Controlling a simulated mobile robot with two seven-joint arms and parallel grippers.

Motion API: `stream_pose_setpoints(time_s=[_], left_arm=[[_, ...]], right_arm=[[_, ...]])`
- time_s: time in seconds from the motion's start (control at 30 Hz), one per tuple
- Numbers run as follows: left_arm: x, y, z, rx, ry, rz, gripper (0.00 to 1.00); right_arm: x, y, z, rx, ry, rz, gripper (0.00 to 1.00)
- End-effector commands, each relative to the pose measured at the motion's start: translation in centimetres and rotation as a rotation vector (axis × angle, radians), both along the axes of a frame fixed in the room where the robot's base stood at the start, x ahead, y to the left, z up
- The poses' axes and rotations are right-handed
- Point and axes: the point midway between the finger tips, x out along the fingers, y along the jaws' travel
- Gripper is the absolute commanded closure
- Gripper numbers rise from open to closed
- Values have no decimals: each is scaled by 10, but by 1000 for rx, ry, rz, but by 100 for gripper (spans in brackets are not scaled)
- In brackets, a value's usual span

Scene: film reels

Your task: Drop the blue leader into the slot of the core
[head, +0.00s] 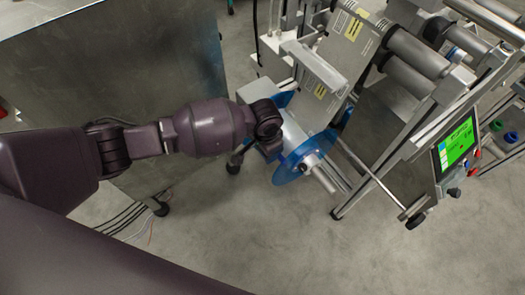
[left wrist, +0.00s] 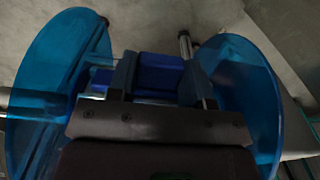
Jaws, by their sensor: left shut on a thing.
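A reel with two clear blue discs sits on the machine's shaft. Its front disc (head: 291,168) shows in the head view, with the pale core (head: 293,132) behind it. In the left wrist view, one disc (left wrist: 50,85) is on the left and the other (left wrist: 245,95) on the right. My left gripper (left wrist: 157,80) is between the discs, shut on the dark blue leader (left wrist: 155,70). In the head view, my left wrist hides the fingers and leader. The core's slot is hidden, and I cannot tell whether the leader touches the core. My right gripper is not in view.
The machine carries grey rollers (head: 408,75) and a green-lit screen (head: 458,143) on the right. A metal cabinet (head: 120,85) stands at the left, close to my left arm. The shaft end (head: 326,180) sticks out past the front disc. The floor in front is clear.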

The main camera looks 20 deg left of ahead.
Motion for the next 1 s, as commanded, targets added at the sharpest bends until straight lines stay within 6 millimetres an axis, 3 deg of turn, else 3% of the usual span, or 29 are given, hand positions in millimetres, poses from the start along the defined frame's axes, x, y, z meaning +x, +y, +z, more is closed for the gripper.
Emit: stream_pose_setpoints(time_s=[0.57,0.6,0.7,0.8,1.0], left_arm=[[10,-8,1,-2,-3,-1,87],[10,-8,2,-2,-3,-1,53],[10,-8,2,-3,-4,-1,37],[10,-8,2,-3,-4,-1,24],[10,-8,2,-3,-4,-1,24]], right_arm=[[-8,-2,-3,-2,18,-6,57],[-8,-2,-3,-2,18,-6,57],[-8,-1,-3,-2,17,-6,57],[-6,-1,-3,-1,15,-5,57],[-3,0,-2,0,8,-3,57]])
